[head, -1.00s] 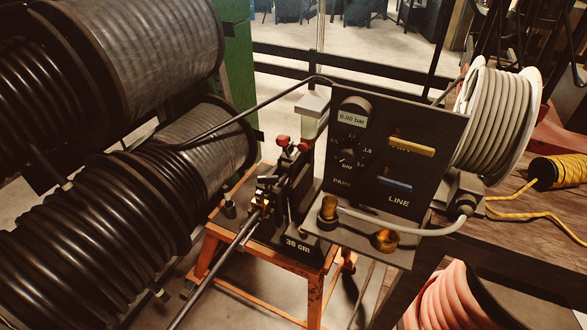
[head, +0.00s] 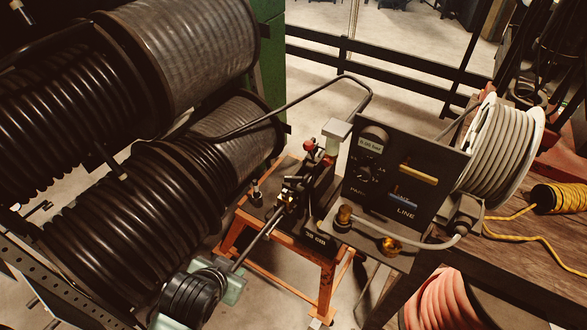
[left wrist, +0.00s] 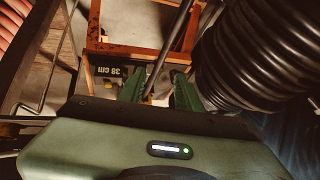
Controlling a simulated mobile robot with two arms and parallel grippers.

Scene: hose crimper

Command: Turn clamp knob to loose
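The crimper stand (head: 310,235) with the "38 cm" label is in the middle of the head view. On it is a dark clamp with small red knobs (head: 311,146) and brass fittings (head: 287,199); I cannot tell which part is the clamp knob. A dark hose (head: 258,238) runs from the clamp down to the left. My left gripper (head: 222,274) is low left, short of the clamp. In the left wrist view its green fingers (left wrist: 158,92) are apart, with the hose (left wrist: 166,55) running between or behind them. My right gripper is not in view.
A black panel (head: 432,165) with a gauge, yellow and blue handles stands right of the clamp. Large hose reels (head: 110,225) fill the left. A wooden bench (head: 520,245) with a white hose reel (head: 498,150) is on the right. Floor shows between.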

